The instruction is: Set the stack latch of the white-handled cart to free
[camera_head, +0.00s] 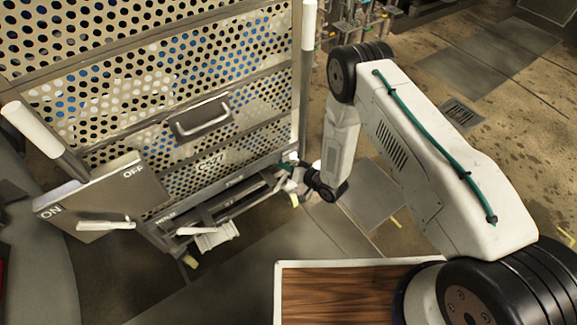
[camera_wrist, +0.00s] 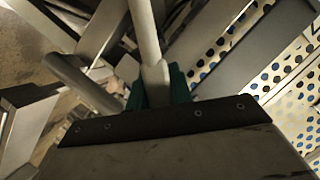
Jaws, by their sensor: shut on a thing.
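The white-handled cart (camera_head: 235,85), a perforated metal body, stands at upper left in the head view. It has a white handle (camera_head: 32,130) on the left and another (camera_head: 308,25) on the right. A dark latch strip (camera_head: 240,195) runs along its lower edge, with small lettering that reads like HOLD at its left end. My gripper (camera_head: 291,165) is at the right end of this strip. In the wrist view my gripper's teal fingers (camera_wrist: 157,88) are shut around a pale lever (camera_wrist: 148,40), seemingly the stack latch's. The head view shows its grasped part poorly.
A plate (camera_head: 105,195) marked ON and OFF, with a white lever (camera_head: 106,225), juts out at the cart's lower left. A drawer-like handle (camera_head: 200,118) sits on the cart's face. A wooden-topped surface (camera_head: 335,298) is at the bottom. Open floor (camera_head: 480,90) lies to the right.

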